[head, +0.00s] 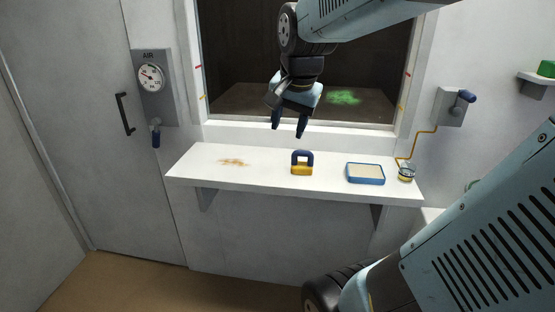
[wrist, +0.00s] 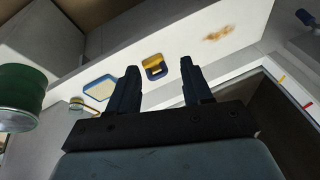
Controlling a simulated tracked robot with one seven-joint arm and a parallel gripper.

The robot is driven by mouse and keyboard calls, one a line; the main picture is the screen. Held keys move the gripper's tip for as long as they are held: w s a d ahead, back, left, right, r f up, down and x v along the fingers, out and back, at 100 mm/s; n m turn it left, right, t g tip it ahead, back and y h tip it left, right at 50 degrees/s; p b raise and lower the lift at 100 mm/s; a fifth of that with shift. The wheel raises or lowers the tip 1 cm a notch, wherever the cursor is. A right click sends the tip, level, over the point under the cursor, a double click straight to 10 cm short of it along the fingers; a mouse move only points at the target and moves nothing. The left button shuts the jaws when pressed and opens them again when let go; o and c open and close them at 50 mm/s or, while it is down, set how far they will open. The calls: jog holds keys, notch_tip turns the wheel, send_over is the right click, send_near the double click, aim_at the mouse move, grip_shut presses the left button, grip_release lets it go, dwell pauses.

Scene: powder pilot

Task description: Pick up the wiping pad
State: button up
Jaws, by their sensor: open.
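The wiping pad (head: 301,164) stands on the white shelf (head: 230,177), near its middle. It has a yellow base and a dark blue arched handle. My gripper (head: 288,131) is open and empty, above and behind the pad in the head view, with its fingers pointing down. In the wrist view the pad (wrist: 154,67) shows between the two fingertips of my gripper (wrist: 158,70), beyond them and apart from them.
A blue-rimmed tray (head: 366,174) and a small round fitting (head: 406,172) with a yellow line sit right of the pad. A brown stain (head: 234,162) marks the shelf's left part. A window frame (head: 300,133) stands behind the shelf.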

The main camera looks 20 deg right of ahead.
jog(key=w+d+f+m+g, duration=0.2)
jog(key=w+d+m, duration=0.5)
jog(key=w+m, duration=0.2)
jog(key=m, duration=0.7)
send_near(304, 154)
jog(key=shift+g+h, duration=0.3)
jog(key=f, duration=0.1)
jog(key=w+f, duration=0.1)
jog(key=f, duration=0.1)
jog(key=w+f, duration=0.1)
jog(key=f, duration=0.1)
jog(key=shift+w+a, duration=0.1)
jog(key=shift+w, duration=0.05)
jog(key=shift+w+d+f, duration=0.1)
jog(key=shift+d+f, duration=0.1)
jog(key=shift+f, duration=0.7)
jog(key=shift+w+d+f, duration=0.15)
jog(key=shift+f, duration=0.7)
jog(key=shift+w+d+f, duration=0.1)
jog(key=shift+d+f, duration=0.1)
jog(key=shift+f, duration=0.7)
grip_shut()
